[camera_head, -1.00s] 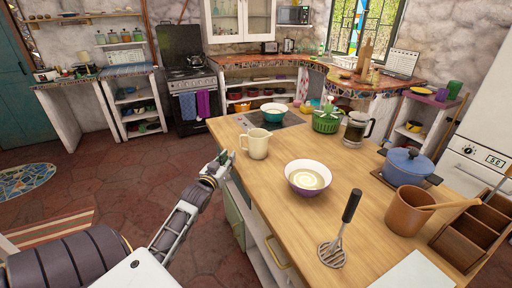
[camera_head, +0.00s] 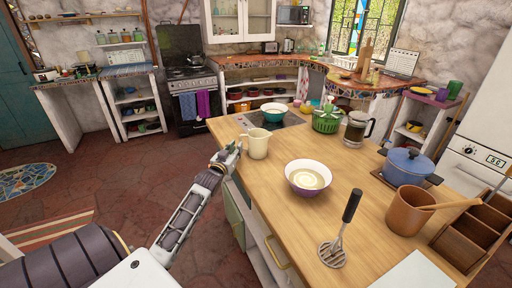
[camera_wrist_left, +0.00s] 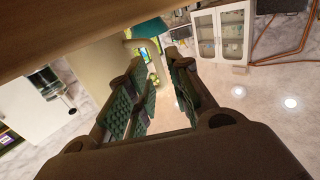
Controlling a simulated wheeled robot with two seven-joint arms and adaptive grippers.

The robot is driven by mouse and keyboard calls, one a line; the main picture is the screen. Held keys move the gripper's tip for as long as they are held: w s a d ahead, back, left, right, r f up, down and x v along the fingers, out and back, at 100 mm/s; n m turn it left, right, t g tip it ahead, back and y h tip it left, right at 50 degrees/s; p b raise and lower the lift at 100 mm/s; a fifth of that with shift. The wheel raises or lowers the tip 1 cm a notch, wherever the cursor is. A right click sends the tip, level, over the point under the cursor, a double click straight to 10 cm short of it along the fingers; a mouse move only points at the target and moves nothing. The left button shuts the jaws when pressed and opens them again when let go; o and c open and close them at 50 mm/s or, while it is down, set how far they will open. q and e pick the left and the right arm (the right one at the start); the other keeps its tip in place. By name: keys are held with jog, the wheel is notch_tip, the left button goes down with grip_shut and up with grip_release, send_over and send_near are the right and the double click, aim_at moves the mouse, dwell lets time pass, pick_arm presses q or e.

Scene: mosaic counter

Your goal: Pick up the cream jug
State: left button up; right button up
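The cream jug (camera_head: 258,146) stands upright on the wooden counter (camera_head: 350,230), near its left edge, with its handle pointing left. My left gripper (camera_head: 229,151) is just left of the jug, close to the handle. In the left wrist view the two green-padded fingers (camera_wrist_left: 160,88) are open with a clear gap. There the pale jug (camera_wrist_left: 100,64) shows beyond them, and part of its handle appears near the gap. Contact between the fingers and handle cannot be told. My right gripper is not in view.
A white and purple bowl (camera_head: 308,178) stands right of the jug, and a teal bowl (camera_head: 274,112) behind it. A masher (camera_head: 340,232), a blue pot (camera_head: 408,166) and a brown crock (camera_head: 408,211) stand farther right.

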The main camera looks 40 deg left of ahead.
pick_arm(q)
jog(key=shift+w, duration=0.1)
dwell(0.3)
jog(key=shift+r+x, duration=0.25)
jog(key=shift+x, duration=2.3)
jog(key=shift+d, duration=0.1)
jog(key=shift+c, duration=0.4)
grip_shut()
jog(key=shift+r, duration=0.1)
